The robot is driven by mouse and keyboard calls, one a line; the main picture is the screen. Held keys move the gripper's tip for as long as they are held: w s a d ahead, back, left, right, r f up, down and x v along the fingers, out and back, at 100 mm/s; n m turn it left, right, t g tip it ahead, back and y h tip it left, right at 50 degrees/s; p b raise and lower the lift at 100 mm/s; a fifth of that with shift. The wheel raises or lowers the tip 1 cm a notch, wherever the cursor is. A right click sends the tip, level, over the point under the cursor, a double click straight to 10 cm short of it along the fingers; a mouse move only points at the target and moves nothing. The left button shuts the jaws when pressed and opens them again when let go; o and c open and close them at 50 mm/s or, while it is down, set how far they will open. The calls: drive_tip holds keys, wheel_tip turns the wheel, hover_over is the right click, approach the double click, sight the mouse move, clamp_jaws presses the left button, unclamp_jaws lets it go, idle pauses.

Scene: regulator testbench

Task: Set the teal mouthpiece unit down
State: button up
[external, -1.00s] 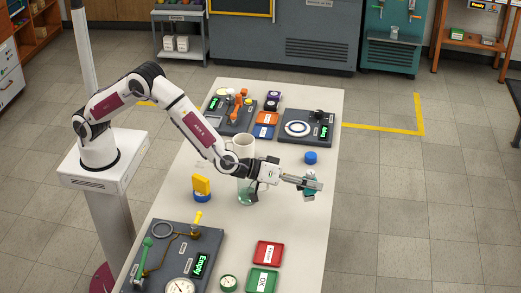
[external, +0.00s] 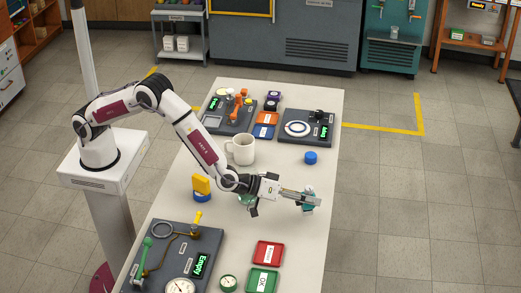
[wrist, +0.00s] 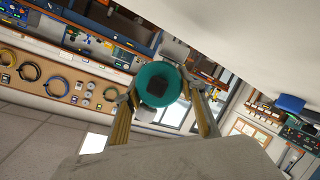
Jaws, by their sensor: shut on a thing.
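The teal mouthpiece unit (external: 310,202) is at the tip of my gripper (external: 306,199), near the right edge of the white table. In the wrist view it is a round teal disc (wrist: 156,84) with a dark square middle, between the two fingers of my gripper (wrist: 162,92). My gripper is shut on it. The wrist points sideways and the unit looks low over the table; I cannot tell whether it touches the top.
A red tray (external: 268,254) and a green tray (external: 262,281) are in front. The white table (external: 300,235) is clear around the unit.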

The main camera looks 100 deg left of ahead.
sight(309, 208)
drive_tip(key=shift+f, duration=1.4)
drive_tip(key=shift+f, duration=0.15)
drive_tip(key=o, duration=1.3)
drive_tip(key=shift+v, duration=6.1)
